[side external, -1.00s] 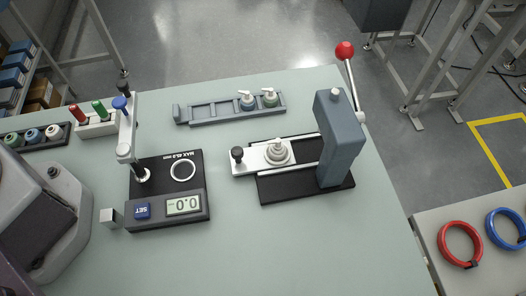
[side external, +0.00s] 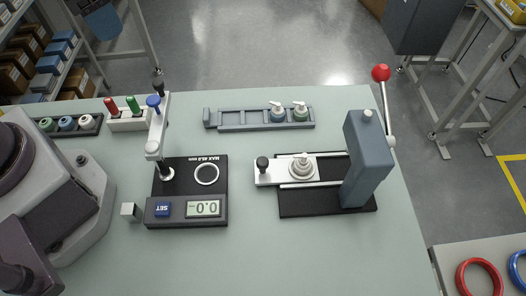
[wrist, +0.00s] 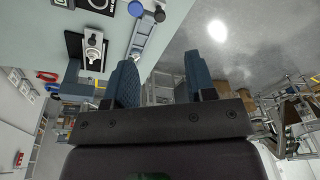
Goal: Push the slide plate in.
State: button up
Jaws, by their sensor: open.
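The slide plate (side external: 272,178) is a light metal plate with a black knob (side external: 262,164) at its left end. It sticks out to the left of the black press base (side external: 325,202), on two rails. A round stepped fixture with a small white-topped part (side external: 300,166) sits on the plate. The blue-grey press column (side external: 367,160) stands at the right, with a red-knobbed lever (side external: 381,73) raised. My gripper (wrist: 160,85) shows in the wrist view with its two fingers apart and nothing between them. It is away from the plate, which appears small there (wrist: 93,44).
A digital gauge (side external: 187,195) reading 0.0 stands left of the press, with a small metal cube (side external: 130,212) beside it. Colored-handled tools (side external: 132,112) stand at the back left. The front table area is clear.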

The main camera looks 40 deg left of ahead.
jog(key=w+d+f+m+g+h, duration=0.1)
jog(key=w+d+f+m+g, duration=0.1)
jog(key=w+d+f+m, duration=0.35)
jog(key=m+h, duration=0.4)
jog(key=m, duration=0.8)
send_near(261, 160)
jog(key=x, duration=0.8)
jog(key=shift+d+f, duration=0.2)
jog(key=shift+f, duration=0.05)
jog(key=shift+c, duration=0.2)
